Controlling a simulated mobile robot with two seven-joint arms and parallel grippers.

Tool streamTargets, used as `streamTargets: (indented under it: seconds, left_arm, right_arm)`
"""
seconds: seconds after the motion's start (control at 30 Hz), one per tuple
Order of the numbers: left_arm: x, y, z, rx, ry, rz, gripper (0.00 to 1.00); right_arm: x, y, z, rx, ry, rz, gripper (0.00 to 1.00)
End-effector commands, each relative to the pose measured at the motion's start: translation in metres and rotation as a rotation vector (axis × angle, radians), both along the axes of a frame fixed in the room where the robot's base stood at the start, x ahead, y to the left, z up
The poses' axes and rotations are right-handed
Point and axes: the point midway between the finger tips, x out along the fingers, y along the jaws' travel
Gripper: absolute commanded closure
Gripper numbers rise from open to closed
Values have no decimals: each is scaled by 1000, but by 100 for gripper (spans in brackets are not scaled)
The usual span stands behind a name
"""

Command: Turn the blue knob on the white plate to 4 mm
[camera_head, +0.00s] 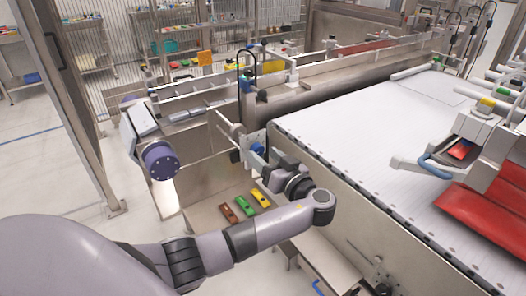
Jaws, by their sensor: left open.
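The blue knob (257,149) sits on a small white plate (250,161) on the machine's side frame, left of the conveyor's near corner. My left arm comes in from the lower left, bends at its far end and turns back toward the plate. My left gripper (269,157) is open, close to the right of the knob. At this size I cannot tell whether the fingers touch or surround the knob. Any scale or pointer on the plate is too small to read. My right gripper is not in view.
A white conveyor bed (370,130) fills the right side, with a red bag (485,212) and a blue-handled tool (437,165). Red, green and yellow items (244,206) lie on a panel below the plate. A metal post (62,90) stands at left.

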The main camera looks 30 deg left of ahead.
Motion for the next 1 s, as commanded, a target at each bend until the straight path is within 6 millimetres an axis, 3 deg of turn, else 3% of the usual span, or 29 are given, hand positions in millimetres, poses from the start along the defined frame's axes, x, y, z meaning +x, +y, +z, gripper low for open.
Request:
streamTargets:
  seconds: [0.13,0.43,0.6,1.0]
  left_arm:
    - [5,12,1,0,0,0,40]
    - [6,14,0,-2,0,-1,40]
    - [6,14,0,-2,1,-1,96]
    - [6,14,-1,18,52,0,96]
  right_arm:
    - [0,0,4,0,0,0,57]
    - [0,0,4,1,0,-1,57]
    - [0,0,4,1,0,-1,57]
    - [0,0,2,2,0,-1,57]
